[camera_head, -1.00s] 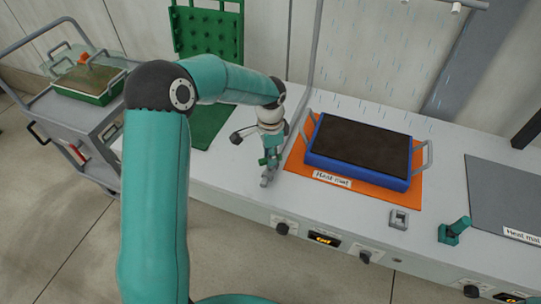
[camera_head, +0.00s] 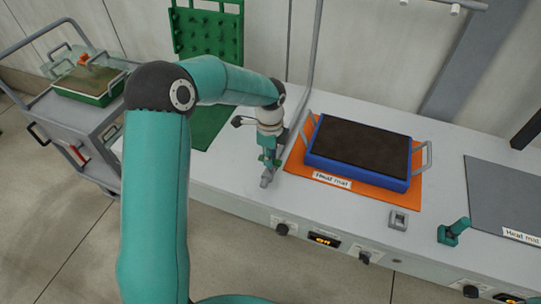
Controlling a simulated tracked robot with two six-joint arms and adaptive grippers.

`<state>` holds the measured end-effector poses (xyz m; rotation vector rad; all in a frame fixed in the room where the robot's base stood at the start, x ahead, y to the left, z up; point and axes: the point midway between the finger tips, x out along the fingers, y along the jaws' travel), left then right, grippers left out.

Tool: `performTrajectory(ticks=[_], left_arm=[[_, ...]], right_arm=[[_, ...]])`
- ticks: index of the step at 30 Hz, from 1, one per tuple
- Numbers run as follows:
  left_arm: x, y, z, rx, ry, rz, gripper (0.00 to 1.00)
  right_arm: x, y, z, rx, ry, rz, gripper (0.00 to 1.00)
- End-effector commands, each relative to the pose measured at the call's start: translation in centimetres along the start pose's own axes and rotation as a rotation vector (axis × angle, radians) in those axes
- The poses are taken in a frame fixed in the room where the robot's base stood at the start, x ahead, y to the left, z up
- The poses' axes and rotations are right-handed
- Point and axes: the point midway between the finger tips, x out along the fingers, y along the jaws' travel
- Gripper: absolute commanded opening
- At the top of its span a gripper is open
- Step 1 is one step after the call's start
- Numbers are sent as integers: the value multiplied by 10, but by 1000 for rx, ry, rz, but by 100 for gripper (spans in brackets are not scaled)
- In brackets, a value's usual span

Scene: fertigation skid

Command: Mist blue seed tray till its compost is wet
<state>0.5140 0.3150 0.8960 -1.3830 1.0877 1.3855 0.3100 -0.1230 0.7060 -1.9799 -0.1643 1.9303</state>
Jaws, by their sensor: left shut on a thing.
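The blue seed tray (camera_head: 357,176) sits on an orange heat mat (camera_head: 297,166) on the bench, with a grey handle at each end. Its compost (camera_head: 362,145) is dark brown all over. No mist drops show over it. My left gripper (camera_head: 268,168) is left of the tray, low over the bench at the foot of a grey pipe (camera_head: 312,75). It is shut on a small grey part (camera_head: 266,183) there, perhaps a valve handle; the gripper hides most of it. My right gripper is out of view.
A green tray (camera_head: 96,97) with paler brown compost stands on a grey trolley (camera_head: 75,118) at left. A grey mat (camera_head: 505,190), a small grey block (camera_head: 398,219) and a teal lever-like part (camera_head: 454,231) are on the right. Knobs and displays line the bench front.

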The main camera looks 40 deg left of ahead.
Motion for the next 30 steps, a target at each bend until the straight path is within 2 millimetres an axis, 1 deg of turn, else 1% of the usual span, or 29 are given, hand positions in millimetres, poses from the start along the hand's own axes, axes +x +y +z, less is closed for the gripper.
performTrajectory(ticks=[1,14,15,19,20,30], left_arm=[[-2,-2,0,6,1,-10,0],[-2,-3,0,21,1,-11,0],[-2,-3,0,21,0,-11,20],[-2,-2,0,20,0,-9,42],[-2,-2,0,20,0,-8,44],[-3,-1,0,19,0,-4,44]], right_arm=[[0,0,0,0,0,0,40],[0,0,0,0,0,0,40],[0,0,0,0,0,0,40],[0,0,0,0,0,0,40],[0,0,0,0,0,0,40],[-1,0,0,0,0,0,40]])
